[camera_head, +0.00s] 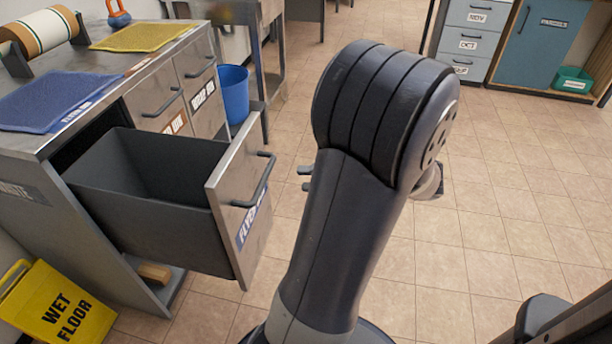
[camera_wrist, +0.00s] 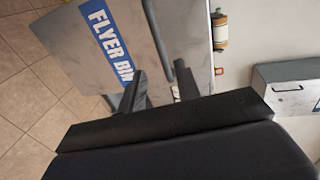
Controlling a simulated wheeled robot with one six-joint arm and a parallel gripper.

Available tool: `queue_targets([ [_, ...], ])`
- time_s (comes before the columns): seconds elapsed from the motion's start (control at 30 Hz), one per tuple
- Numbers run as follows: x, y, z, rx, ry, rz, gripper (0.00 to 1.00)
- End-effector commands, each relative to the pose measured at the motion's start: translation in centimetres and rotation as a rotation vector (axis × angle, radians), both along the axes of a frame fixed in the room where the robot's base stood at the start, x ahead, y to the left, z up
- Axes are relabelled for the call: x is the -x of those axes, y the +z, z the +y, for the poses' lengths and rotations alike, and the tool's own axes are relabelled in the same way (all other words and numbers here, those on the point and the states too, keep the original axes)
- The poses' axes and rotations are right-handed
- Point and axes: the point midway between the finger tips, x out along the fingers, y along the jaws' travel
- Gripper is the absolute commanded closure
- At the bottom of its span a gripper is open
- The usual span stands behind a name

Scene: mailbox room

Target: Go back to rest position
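The flyer bin drawer (camera_head: 150,220) stands pulled out of the metal cabinet at the left in the head view. The visible part of its inside looks empty. Its steel front with the blue label (camera_wrist: 110,45) fills much of the wrist view. My gripper (camera_wrist: 160,68) is open, its two dark fingers apart, facing the drawer front near the dark handle (camera_head: 262,182). In the head view only the fingertips (camera_head: 305,178) show, a little right of the handle; my arm hides the rest. No held object shows.
A yellow wet floor sign (camera_head: 62,308) stands at the lower left. The cabinet top carries a blue mat (camera_head: 60,100), a yellow mat (camera_head: 142,37) and a paper roll (camera_head: 45,30). A blue bin (camera_head: 234,92) stands behind. Open tiled floor (camera_head: 500,220) lies to the right.

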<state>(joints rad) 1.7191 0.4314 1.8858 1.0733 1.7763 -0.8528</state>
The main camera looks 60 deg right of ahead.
Motion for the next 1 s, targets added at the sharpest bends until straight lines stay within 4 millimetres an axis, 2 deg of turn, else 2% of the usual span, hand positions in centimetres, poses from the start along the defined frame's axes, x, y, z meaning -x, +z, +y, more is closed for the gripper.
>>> queue_targets([
  [0.23, -0.1, -0.1, 0.1, 0.0, 0.0, 0.0, 0.68],
  [0.37, -1.0, -0.3, 0.4, 0.001, 0.001, 0.0, 0.68],
  [0.8, -7.4, -1.8, 2.8, 0.0, 0.004, 0.0, 0.68],
  [1.0, -9.4, -2.1, 3.5, 0.0, 0.002, -0.001, 0.68],
])
